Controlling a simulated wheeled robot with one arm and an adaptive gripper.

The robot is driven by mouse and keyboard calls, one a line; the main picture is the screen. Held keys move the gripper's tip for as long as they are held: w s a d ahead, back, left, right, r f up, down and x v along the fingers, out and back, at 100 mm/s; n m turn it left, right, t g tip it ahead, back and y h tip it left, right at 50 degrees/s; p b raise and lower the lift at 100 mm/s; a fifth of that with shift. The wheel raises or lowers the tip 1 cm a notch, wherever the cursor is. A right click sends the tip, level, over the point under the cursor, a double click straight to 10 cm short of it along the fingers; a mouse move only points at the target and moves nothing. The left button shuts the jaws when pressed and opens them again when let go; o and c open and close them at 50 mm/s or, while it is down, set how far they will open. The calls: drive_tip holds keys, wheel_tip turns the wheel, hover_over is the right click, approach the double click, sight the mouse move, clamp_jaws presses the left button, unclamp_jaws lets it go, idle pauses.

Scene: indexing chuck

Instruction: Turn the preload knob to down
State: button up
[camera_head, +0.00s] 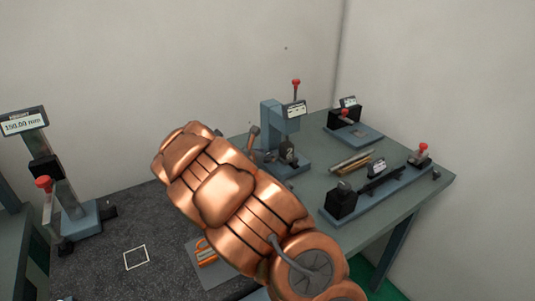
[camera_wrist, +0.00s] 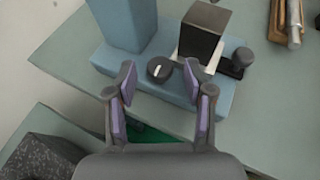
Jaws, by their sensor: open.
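The preload knob (camera_wrist: 160,69) is a small round black knob with a white pointer line. It sits on the blue-grey base (camera_wrist: 205,98) of a fixture, between a blue column (camera_wrist: 127,22) and a black block (camera_wrist: 203,30). The line points roughly up the wrist picture; no position labels are legible. My gripper (camera_wrist: 159,73) is open and empty, its purple-padded fingers on either side of the knob in view. I cannot tell how far above it they are. In the head view the fixture (camera_head: 282,118) stands behind my copper arm, which hides the knob and gripper.
A grey post (camera_wrist: 240,60) stands right of the block, with brass and metal bars (camera_wrist: 285,20) beyond. On the green-grey table (camera_head: 425,182), a long fixture (camera_head: 375,190) and another small fixture (camera_head: 352,125) stand at right. A height gauge (camera_head: 62,180) stands at left.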

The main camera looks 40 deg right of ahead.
drive_tip(key=shift+w+d+f, duration=0.15)
drive_tip(key=shift+d, duration=0.35)
drive_tip(key=shift+c, duration=0.4)
clamp_jaws()
